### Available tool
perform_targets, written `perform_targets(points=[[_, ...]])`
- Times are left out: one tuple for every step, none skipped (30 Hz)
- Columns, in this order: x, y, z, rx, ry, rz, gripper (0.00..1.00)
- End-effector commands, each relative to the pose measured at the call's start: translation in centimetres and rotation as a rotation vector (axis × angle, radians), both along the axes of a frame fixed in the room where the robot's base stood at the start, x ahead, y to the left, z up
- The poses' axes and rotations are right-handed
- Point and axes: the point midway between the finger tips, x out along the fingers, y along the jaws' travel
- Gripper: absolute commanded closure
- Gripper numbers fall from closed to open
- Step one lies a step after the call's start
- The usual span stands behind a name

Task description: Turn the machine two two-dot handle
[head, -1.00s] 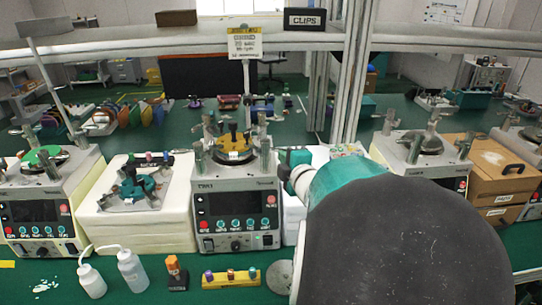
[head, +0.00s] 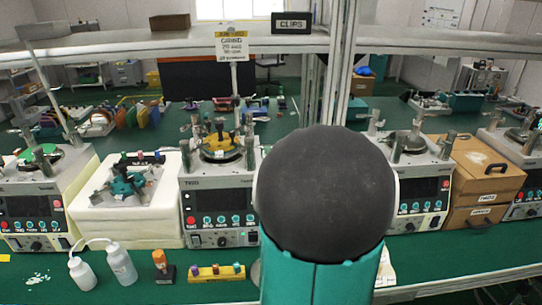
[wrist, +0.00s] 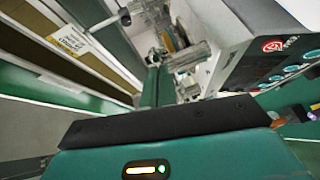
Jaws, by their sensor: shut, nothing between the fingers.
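Machine two (head: 217,206) is the grey box marked TWO in the middle of the head view. Its top carries a yellow plate (head: 218,148) with upright metal clamp posts, including one at its right (head: 250,152). No dot marks can be read, so I cannot tell which handle has two dots. In the wrist view a panel with a red button and teal knobs (wrist: 275,45), probably machine two's, is at the upper right, with blurred metal posts (wrist: 192,55) near the centre. My gripper (wrist: 152,62) is shut and empty, pointing towards the posts. My arm hides it in the head view.
A teal fixture on a white block (head: 131,212) stands left of machine two. Bottles (head: 120,264) and a yellow rack (head: 216,273) are in front. Another machine (head: 420,195) and brown boxes (head: 478,185) are at the right. A shelf beam (head: 120,50) crosses behind.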

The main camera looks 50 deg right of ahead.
Motion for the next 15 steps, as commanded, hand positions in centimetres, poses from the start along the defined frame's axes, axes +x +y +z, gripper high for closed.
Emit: perform_targets(points=[[0.0,-0.5,-0.1,0.000,0.001,0.027,1.00],[0.0,-0.7,-0.1,-0.001,0.004,0.047,1.00],[0.1,-0.8,0.0,0.000,0.001,0.044,1.00],[0.2,-0.9,0.0,0.000,0.000,0.043,1.00],[0.2,-1.1,0.0,0.000,0.000,0.043,1.00],[0.3,-1.2,0.0,0.000,0.000,0.043,1.00],[0.3,-1.4,0.0,0.000,0.000,0.042,1.00],[0.3,-1.5,0.0,0.001,0.000,0.042,1.00],[0.3,-1.6,0.0,0.001,0.000,0.042,1.00],[0.4,-1.7,0.0,0.001,0.000,0.042,1.00],[0.4,-1.8,0.0,0.001,0.000,0.042,1.00],[0.4,-1.9,0.0,0.001,0.000,0.042,1.00],[0.4,-1.9,0.0,0.001,0.000,0.043,1.00],[0.4,-2.0,0.0,0.000,0.000,0.043,1.00],[0.4,-2.0,0.0,0.000,-0.001,0.043,1.00]])
